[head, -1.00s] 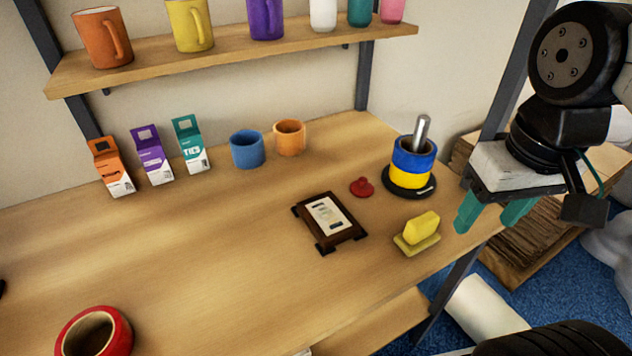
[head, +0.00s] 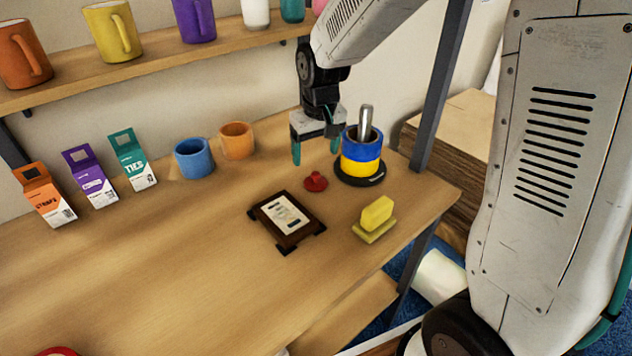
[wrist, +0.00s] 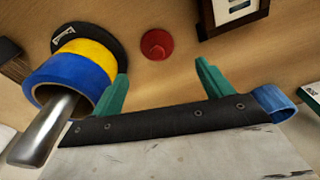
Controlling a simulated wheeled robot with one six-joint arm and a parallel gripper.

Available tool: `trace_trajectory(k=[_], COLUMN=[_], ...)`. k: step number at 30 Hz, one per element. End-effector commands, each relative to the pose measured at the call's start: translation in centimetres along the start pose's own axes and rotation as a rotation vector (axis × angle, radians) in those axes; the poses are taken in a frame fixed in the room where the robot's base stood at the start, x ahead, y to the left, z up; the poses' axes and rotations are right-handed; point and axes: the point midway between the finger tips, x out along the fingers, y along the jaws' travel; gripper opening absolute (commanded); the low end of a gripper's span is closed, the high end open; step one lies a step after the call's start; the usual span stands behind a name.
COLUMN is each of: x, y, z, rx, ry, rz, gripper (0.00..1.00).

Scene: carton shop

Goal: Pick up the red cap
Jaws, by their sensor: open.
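The red cap (head: 316,182) is a small knobbed disc lying on the wooden bench, between the dark framed stand and the blue-and-yellow rolls. In the wrist view the red cap (wrist: 157,44) lies beyond the fingertips, roughly between their lines. My gripper (head: 316,151) is open and empty, pointing down above the bench just behind the cap in the head view. Its two teal fingers also show in the wrist view (wrist: 160,80), apart from the cap. Nothing hides the cap.
Blue and yellow rolls (head: 359,158) on a black base with a metal post stand close right of my gripper. A dark framed stand (head: 310,231) and a yellow block (head: 376,213) lie in front. Blue (head: 194,158) and orange rolls (head: 237,140) stand left. A mug shelf (head: 150,62) hangs behind.

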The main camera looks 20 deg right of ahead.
Motion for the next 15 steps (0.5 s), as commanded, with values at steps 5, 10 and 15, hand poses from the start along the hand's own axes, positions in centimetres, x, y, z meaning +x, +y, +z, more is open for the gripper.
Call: trace_trajectory(k=[5,10,15], x=[1.9,3.8,6.3], y=[0.0,0.1,0.5], z=[-0.5,-0.3,0.1], rx=[-0.003,-0.002,-0.001], ry=[-0.002,-0.003,-0.004], rz=[0.000,0.000,0.000], gripper=[0.79,0.79,0.79])
